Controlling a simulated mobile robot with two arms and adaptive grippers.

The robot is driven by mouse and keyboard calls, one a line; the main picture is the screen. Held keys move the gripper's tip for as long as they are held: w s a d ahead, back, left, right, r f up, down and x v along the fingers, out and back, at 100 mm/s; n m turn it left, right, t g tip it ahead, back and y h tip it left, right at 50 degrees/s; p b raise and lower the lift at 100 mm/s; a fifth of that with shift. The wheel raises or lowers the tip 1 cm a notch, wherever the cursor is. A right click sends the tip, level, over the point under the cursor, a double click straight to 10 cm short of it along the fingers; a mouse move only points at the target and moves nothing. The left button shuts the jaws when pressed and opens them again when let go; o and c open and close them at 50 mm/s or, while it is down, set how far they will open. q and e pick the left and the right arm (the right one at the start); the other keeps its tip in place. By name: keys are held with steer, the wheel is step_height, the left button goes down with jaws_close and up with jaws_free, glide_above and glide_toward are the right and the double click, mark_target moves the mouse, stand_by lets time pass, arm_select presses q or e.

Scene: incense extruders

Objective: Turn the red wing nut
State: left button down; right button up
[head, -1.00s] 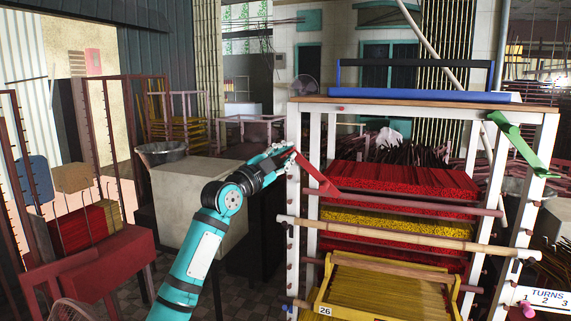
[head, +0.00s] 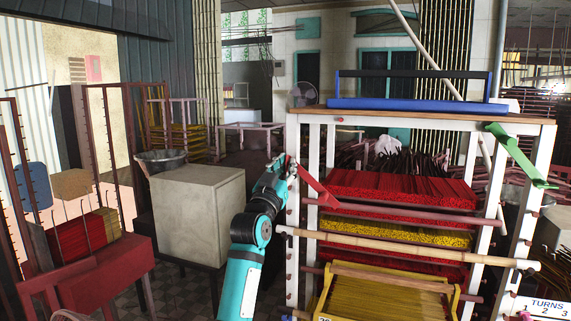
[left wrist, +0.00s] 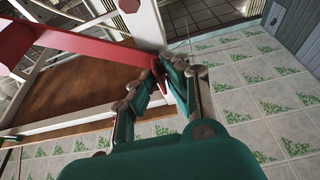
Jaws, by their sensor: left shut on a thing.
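In the left wrist view the red wing nut (left wrist: 85,45) is a long red bar with a wider part at the left. My left gripper (head: 287,168) is at its upper left end. In the left wrist view, my left gripper (left wrist: 165,75) is shut on the bar's end. My right gripper is out of view.
The white rack (head: 305,140) holds red and yellow stick bundles, with bamboo rails (head: 410,248) across its front. A green wing nut (head: 515,152) is on its right post. A blue handled piece (head: 415,103) lies on top. A pale block (head: 197,215) stands left of my arm.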

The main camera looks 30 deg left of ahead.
arm_select(q)
steer(key=shift+f+n+y, duration=0.1)
steer(key=shift+n+y, duration=0.5)
steer(key=shift+n, duration=0.4)
steer(key=shift+f+n+p, duration=0.1)
steer(key=shift+n+p, duration=0.2)
steer(key=c, duration=1.4)
jaws_free()
steer(key=v, duration=1.2)
steer(key=shift+d+r, duration=0.15)
steer(key=shift+r, duration=0.1)
